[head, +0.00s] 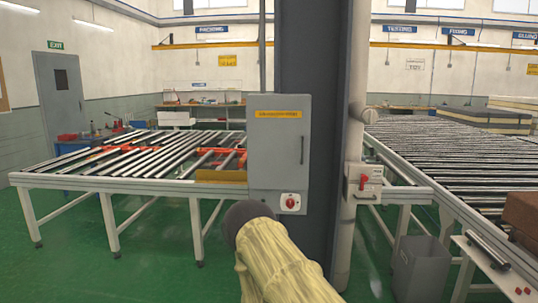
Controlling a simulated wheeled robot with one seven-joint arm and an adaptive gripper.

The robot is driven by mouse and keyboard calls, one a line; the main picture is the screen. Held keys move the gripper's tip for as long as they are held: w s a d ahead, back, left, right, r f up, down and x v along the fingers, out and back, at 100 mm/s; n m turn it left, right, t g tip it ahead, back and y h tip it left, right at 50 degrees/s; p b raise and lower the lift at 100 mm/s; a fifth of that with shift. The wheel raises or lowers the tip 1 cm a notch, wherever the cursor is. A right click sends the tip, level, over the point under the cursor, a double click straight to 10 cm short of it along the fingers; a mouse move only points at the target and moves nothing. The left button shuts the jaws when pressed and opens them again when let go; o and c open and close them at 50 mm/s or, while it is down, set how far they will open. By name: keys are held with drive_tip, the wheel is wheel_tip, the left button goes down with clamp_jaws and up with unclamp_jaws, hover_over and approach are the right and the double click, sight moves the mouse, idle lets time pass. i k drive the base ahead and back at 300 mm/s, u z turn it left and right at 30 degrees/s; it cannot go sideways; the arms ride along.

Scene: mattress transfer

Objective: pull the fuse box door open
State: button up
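The fuse box (278,150) is a grey upright cabinet on the dark column, near the middle of the head view. Its door looks shut and flush, with an orange label strip (278,114) near the top. A thin dark vertical handle (302,150) is on the door's right side. A red rotary switch on a white plate (290,202) sits below the door. My arm, in a pale yellow cover with a dark rounded end, reaches up from the bottom, just below the box. My gripper's fingers do not show.
A roller table (130,165) stands left of the box and a wide roller conveyor (460,160) to the right. A white control box with a red switch (363,183) is right of the column. A grey bin (420,268) stands lower right. Green floor is open at lower left.

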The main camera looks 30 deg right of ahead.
sight(278, 127)
drive_tip(key=z, duration=0.6)
drive_tip(key=i, duration=0.35)
drive_tip(key=z, duration=0.75)
drive_tip(key=i, duration=0.55)
drive_tip(key=z, duration=0.2)
